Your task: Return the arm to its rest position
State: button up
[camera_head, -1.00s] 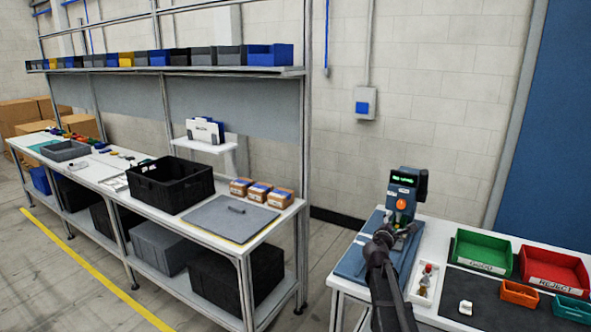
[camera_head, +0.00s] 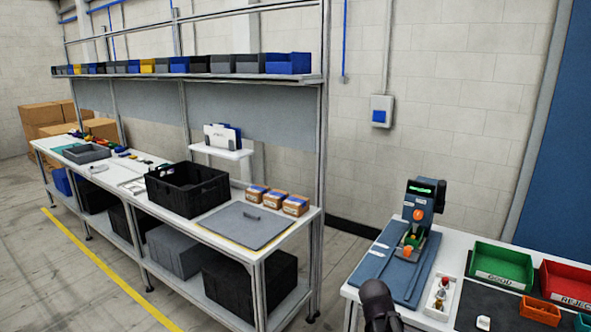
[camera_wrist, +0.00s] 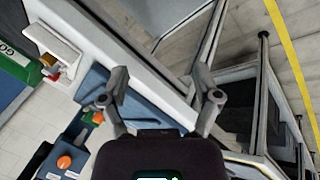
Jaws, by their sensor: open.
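My gripper (camera_wrist: 160,98) shows in the wrist view with its two fingers spread apart and nothing between them. Past the fingers are the white table edge and the floor. In the head view only a dark part of my arm shows at the bottom, in front of the right table; the gripper itself is not visible there. The blue-grey test device (camera_head: 418,205) with a green display and an orange knob stands on the blue mat (camera_head: 376,262), clear of my arm.
The right table also holds a green GOOD bin (camera_head: 502,262), a red REJECT bin (camera_head: 566,285) and a small white tray (camera_head: 440,294). A long bench at left carries a black crate (camera_head: 187,189), small cartons (camera_head: 275,200) and a grey mat (camera_head: 243,226). Floor lies between them.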

jog(key=s+a+f+m+g+y, duration=0.1)
jog(key=s+a+m+g+y, duration=0.1)
jog(key=s+a, duration=0.6)
jog(key=shift+s+a+f+g+y, duration=0.4)
jog(key=shift+g+y, duration=0.1)
jog(key=shift+y, duration=0.6)
jog(key=shift+d, duration=0.15)
